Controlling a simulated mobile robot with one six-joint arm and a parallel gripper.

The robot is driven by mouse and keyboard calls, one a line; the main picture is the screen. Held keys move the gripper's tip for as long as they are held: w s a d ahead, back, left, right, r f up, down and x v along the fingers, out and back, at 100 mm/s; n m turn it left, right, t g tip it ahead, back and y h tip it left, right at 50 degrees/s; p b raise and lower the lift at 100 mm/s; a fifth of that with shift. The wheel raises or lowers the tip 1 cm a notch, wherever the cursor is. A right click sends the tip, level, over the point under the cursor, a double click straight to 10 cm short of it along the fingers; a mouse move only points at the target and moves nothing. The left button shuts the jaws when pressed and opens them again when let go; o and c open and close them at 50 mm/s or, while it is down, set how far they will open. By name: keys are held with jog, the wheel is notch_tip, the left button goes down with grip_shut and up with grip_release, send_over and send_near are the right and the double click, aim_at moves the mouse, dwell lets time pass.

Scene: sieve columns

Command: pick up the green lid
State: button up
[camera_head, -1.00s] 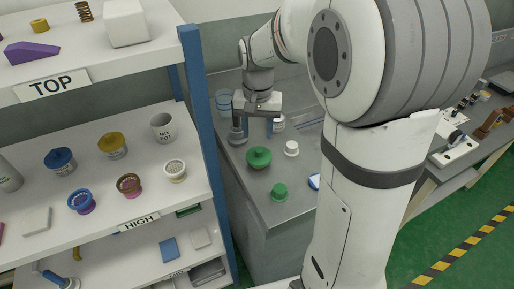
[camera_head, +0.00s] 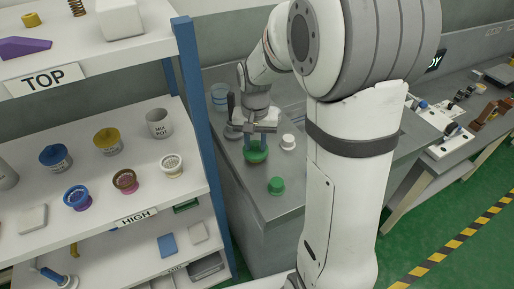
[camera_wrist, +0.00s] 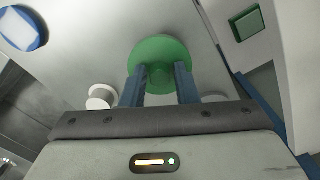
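The green lid (camera_head: 256,156) is a round disc with a raised knob, on the grey bench beside the shelf. My gripper (camera_head: 258,139) is above it, fingers pointing down. In the wrist view the green lid (camera_wrist: 160,48) lies ahead of my gripper (camera_wrist: 160,75), with its knob between the two blue fingers. The fingers stand apart, with gaps showing on both sides of the knob. I cannot tell what is under the lid.
A smaller green object (camera_head: 276,186) stands nearer on the bench. A white capped piece (camera_head: 288,142) stands to the right of the lid. The shelf's blue post (camera_head: 200,130) stands left of the bench.

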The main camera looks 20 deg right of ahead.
grip_shut()
